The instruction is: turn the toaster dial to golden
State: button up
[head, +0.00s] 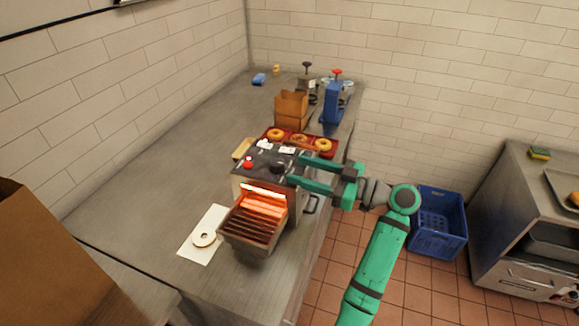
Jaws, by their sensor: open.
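The toaster (272,163) stands on the metal counter, with its front opening glowing orange and a slatted rack (255,226) sticking out of it. A red knob (248,164) and a dark round dial (277,167) sit on its top, near the front edge. Which setting the dial points to is too small to read. My gripper (298,172) is open, reaching in from the right with its green fingers at the toaster's top right, close to the dark dial. I cannot tell whether a finger touches the dial.
A bagel half (204,238) lies on white paper (210,221) left of the rack. Behind the toaster are a red tray (330,146) of bagels, a paper bag (291,107) and a blue dispenser (332,104). A blue crate (438,226) stands on the floor. The left counter is mostly clear.

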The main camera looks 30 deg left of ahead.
jog(key=shift+w+d, duration=0.2)
jog(key=shift+d, duration=1.05)
jog(key=shift+w+d, duration=0.2)
jog(key=shift+d, duration=1)
